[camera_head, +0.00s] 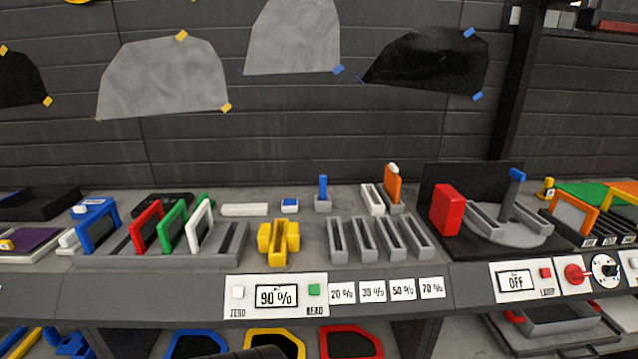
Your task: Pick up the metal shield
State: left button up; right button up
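I cannot tell for sure which thing is the metal shield. An orange-framed panel with a plain grey face (574,214) stands tilted in a dark slotted rack at the right of the bench. Blue (98,229), red (146,227), green (173,227) and white (200,226) framed panels stand in a grey slotted rack (233,243) at the left. Neither gripper can be made out in the head view. A dark rounded shape shows at the bottom edge, too cut off to name.
The grey bench (300,199) holds a yellow block-like device (278,241), an empty grey slot rack (430,248), a red block (446,209) and a round grey turntable (520,232). Readouts and switches line the front edge. Colored frames lie on the lower shelf. Film sheets hang behind.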

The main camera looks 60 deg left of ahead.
aim_at(392, 181)
jog(key=u, duration=1.6)
